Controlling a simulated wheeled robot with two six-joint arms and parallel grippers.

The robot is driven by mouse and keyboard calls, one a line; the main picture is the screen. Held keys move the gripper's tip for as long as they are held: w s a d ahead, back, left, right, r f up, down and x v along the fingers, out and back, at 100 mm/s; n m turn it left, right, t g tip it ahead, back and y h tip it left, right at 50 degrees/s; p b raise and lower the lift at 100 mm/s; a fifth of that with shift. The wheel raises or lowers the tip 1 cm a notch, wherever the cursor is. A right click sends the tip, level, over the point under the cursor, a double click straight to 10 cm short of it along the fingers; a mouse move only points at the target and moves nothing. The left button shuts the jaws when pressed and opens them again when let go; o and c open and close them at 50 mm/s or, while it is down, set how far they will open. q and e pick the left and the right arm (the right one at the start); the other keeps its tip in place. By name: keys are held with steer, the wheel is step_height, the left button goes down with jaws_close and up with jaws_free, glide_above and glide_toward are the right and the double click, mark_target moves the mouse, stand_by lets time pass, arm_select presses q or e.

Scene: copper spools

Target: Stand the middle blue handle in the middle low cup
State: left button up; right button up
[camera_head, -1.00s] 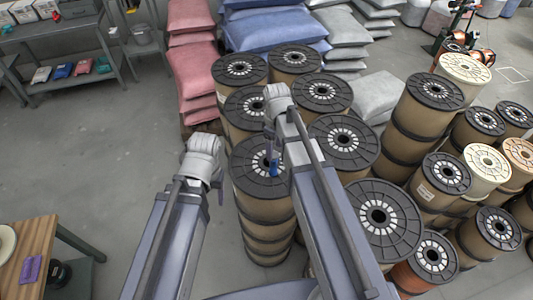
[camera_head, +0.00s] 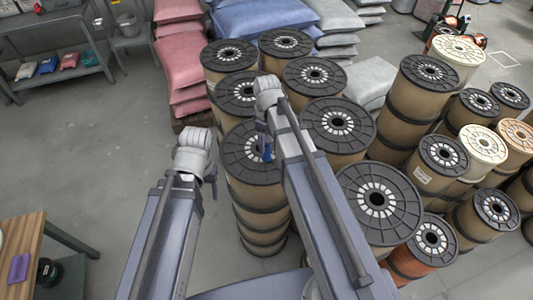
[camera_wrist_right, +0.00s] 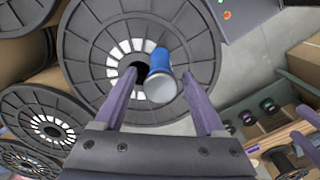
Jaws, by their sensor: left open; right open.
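A blue handle (camera_wrist_right: 160,62) with a grey round end shows in the right wrist view, between the two spread fingers of my right gripper (camera_wrist_right: 162,98). It lies over the hub of a black-flanged spool, beside its dark hole; I cannot tell what it touches. In the head view, a small blue part (camera_head: 267,153) shows beside my right arm, over the near-left spool stack. My right gripper is open and mostly hidden behind its wrist in the head view. My left gripper (camera_head: 214,187) is left of that stack, largely hidden by its wrist. I cannot identify the middle low cup.
Spool stacks (camera_head: 378,203) crowd the middle and right. Pink sacks (camera_head: 182,60) and blue sacks (camera_head: 262,30) lie behind. A grey shelf (camera_head: 62,75) stands far left and a wooden table (camera_head: 30,238) near left. The floor between them is clear.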

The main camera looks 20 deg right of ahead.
mark_target(267, 150)
step_height(267, 150, down, 3)
steer(key=shift+f+b, duration=0.15)
steer(key=shift+b, duration=1.05)
jaws_close()
